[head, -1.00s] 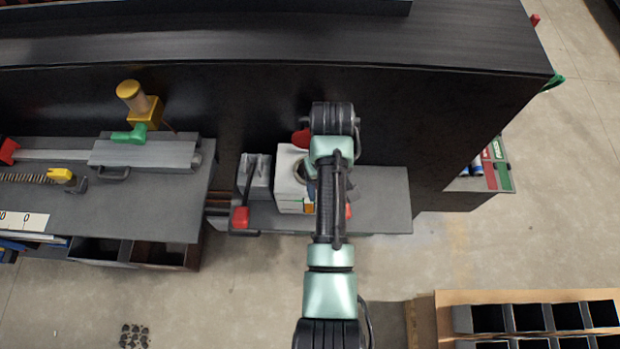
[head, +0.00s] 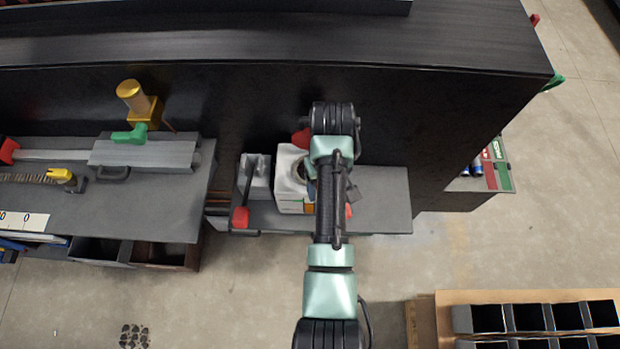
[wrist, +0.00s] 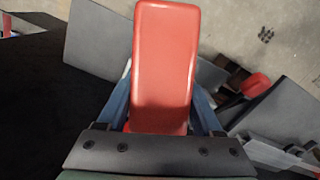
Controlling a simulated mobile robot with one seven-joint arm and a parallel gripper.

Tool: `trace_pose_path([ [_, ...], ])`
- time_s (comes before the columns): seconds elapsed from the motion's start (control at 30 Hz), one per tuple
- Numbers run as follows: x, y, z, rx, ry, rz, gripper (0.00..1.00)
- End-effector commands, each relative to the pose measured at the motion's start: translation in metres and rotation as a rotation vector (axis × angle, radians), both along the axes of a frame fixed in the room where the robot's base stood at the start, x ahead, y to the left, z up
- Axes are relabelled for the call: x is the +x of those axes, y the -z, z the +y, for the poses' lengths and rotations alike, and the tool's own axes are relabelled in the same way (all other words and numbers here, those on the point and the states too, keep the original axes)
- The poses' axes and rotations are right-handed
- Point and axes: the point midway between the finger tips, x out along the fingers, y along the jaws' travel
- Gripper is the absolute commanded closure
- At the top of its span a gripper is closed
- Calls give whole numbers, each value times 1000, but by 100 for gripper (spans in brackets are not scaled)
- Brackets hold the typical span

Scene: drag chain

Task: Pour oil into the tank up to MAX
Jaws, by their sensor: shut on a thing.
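My gripper (wrist: 161,90) is shut on a red block-shaped thing (wrist: 166,45) with rounded edges. The red thing fills the space between the blue fingers in the wrist view. I cannot tell from its shape whether it is the oil container. In the head view, my arm hides most of the gripper and what it holds. A white box-like tank (head: 288,186) with a round opening stands on a grey shelf, just left of my arm. My arm partly covers the opening. No MAX mark or oil level can be made out.
A grey block (head: 262,180) with a dark lever and red knob (head: 240,218) stands left of the tank. The grey shelf (head: 385,205) is bare on its right. A dark wall rises behind. A workbench (head: 170,215) with fixtures lies left, and a bin rack (head: 445,310) at lower right.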

Motion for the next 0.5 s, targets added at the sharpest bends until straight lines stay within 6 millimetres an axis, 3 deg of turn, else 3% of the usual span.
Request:
trace_pose_path([
  [0.5,7,-11,2,-36,-1,89,100],
])
